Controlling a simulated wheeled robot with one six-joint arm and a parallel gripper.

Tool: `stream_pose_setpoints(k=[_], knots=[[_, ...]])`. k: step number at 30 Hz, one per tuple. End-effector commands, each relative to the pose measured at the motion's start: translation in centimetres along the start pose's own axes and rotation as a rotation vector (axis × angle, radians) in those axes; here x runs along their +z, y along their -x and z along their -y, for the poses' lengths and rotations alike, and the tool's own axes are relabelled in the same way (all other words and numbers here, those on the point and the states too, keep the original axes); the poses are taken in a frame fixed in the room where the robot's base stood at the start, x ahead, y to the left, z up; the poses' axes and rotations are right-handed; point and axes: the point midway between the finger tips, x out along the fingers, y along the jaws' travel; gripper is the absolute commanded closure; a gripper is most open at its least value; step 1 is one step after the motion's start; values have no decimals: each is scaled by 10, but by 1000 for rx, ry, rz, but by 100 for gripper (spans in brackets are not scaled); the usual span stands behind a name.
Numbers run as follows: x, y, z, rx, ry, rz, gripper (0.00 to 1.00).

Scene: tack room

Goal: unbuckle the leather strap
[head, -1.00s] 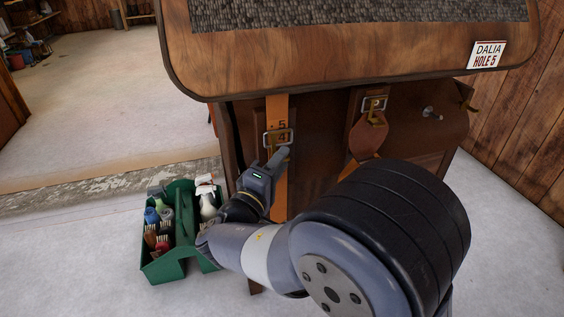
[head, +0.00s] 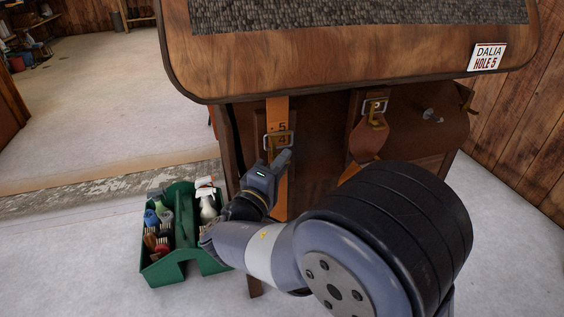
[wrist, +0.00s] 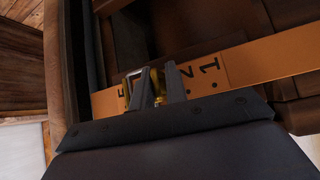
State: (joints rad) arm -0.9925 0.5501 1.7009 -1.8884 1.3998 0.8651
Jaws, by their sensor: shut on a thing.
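The tan leather strap (head: 278,107) runs down the dark front of the box, printed with numbers. It passes through a square metal buckle (head: 288,136). In the wrist view the strap (wrist: 238,62) crosses sideways, with 2 and 1 showing. The buckle frame (wrist: 128,80) is partly hidden behind a finger. My gripper (head: 275,160), also seen in the wrist view (wrist: 158,88), is just below the buckle. Its fingers are close together around a small brass piece (wrist: 156,78), which looks like the buckle's prong. Where the prong meets the strap is hidden.
A second buckle (head: 375,105) with a brass piece and a brown leather flap (head: 370,137) is to the right. A metal peg (head: 432,115) sticks out beyond it. The wooden lid (head: 330,60) overhangs above. A green caddy (head: 178,265) stands on the floor at left.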

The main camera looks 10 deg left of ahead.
Motion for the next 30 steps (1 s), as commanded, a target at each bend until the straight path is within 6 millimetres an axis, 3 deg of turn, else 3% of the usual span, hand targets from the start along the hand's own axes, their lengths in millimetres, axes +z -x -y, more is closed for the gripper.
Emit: stream_pose_setpoints(k=[11,30], knots=[[2,3,-19,-74,77,1,100],[12,12,-51,-447,453,2,100]])
